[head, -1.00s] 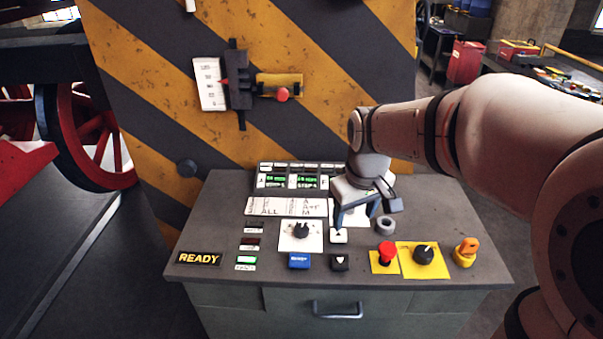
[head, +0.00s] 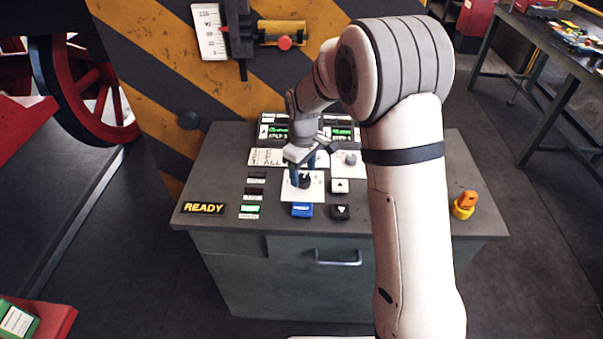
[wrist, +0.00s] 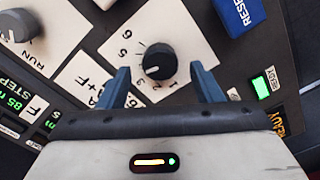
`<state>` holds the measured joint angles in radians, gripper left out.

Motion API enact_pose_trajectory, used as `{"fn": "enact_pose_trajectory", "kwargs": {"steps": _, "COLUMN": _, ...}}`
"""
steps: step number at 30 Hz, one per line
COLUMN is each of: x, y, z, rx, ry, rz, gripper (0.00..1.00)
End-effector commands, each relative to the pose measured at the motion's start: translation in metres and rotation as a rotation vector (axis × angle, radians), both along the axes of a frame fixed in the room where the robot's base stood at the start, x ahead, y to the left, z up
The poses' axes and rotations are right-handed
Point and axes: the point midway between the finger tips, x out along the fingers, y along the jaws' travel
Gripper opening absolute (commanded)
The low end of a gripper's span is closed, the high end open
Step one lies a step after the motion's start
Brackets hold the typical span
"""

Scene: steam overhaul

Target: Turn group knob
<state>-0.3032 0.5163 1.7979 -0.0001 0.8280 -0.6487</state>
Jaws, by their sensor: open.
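The group knob is a dark round dial (head: 304,182) on a white plate (head: 290,193) on the grey console. In the wrist view the knob (wrist: 159,61) has numbers around it, and its white mark points toward the lower left. My gripper (head: 304,175) reaches down over the plate. My gripper's blue fingers (wrist: 160,69) are open, one on each side of the knob, with a visible gap on both sides. I cannot tell how far the fingertips are above the plate.
A blue button (head: 302,210) and two arrow buttons (head: 340,212) sit close to the plate. A grey knob (head: 350,159) is behind to the right. A READY sign (head: 203,208) is at left, and an orange key switch (head: 464,205) at right. My arm hides part of the console.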

Motion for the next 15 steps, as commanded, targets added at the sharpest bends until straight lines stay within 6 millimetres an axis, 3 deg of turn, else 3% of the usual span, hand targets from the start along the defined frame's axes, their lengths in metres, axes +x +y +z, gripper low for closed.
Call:
{"fn": "enact_pose_trajectory", "kwargs": {"steps": 6, "x": 0.0, "y": -0.001, "z": -0.019, "rx": 0.0, "ry": 0.0, "rz": -0.001, "gripper": 0.59}}
{"fn": "enact_pose_trajectory", "kwargs": {"steps": 15, "x": 0.0, "y": -0.001, "z": -0.021, "rx": 0.001, "ry": -0.001, "rz": -0.002, "gripper": 0.58}}
